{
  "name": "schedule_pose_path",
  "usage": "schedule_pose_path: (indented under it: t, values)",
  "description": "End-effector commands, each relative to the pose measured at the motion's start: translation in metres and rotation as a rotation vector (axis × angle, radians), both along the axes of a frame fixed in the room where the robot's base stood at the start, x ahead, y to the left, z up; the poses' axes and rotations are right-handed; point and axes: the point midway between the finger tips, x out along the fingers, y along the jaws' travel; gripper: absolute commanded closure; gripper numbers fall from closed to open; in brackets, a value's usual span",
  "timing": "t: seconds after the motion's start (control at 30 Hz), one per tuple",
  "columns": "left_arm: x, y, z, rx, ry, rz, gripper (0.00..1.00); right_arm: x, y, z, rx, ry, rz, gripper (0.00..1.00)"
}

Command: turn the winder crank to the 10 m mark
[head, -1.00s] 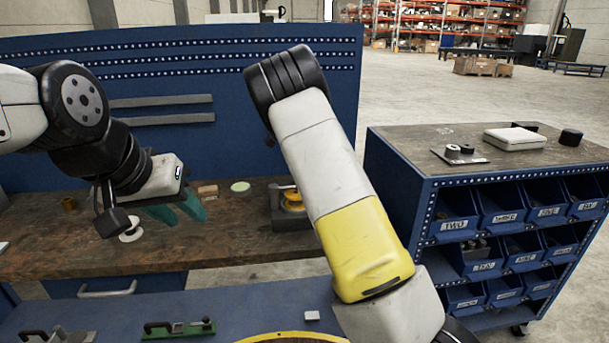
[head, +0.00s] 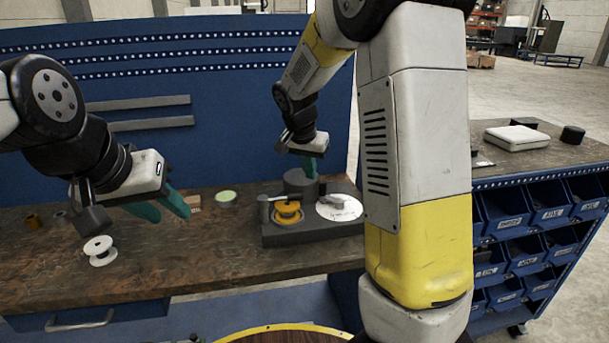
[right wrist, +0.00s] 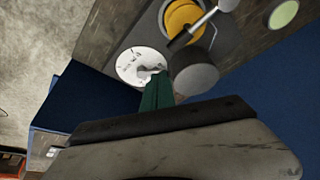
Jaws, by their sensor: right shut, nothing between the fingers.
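The winder's dark base (head: 300,236) stands at the back right of the bench. It carries a yellow spool (head: 287,213), a grey cylinder (head: 299,183) and a white dial (head: 341,212) with marks too small to read. A grey lever lies over the spool, and a small grey piece lies across the dial; I cannot tell for sure which is the crank. My right gripper (head: 311,170) is shut and empty, pointing down beside the cylinder. In the right wrist view its teal fingers (right wrist: 158,88) overlap the dial's edge; contact is unclear. My left gripper (head: 168,208) is open and empty over the bench's left part.
A pale green disc (head: 226,197) lies left of the winder. A blue pegboard (head: 200,100) rises behind the bench. A cabinet with blue bins (head: 550,216) stands at the right. The bench front is clear.

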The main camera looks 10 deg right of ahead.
Motion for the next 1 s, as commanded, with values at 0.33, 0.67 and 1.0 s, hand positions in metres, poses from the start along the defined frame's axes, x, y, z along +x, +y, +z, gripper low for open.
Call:
schedule_pose_path:
  t: [0.33, 0.67, 1.0]
  values:
    - [0.0, 0.0, 0.0, 0.0, 0.0, 0.0, 0.64, 0.012, -0.01, -0.047, -0.003, 0.004, 0.008, 1.0]
    - [0.0, 0.0, 0.0, 0.0, 0.0, 0.0, 0.64, 0.042, -0.029, -0.093, 0.0, -0.002, 0.004, 1.0]
    - [0.0, 0.0, 0.0, 0.0, 0.0, 0.0, 0.64, 0.063, -0.04, -0.093, -0.001, -0.001, 0.009, 1.0]
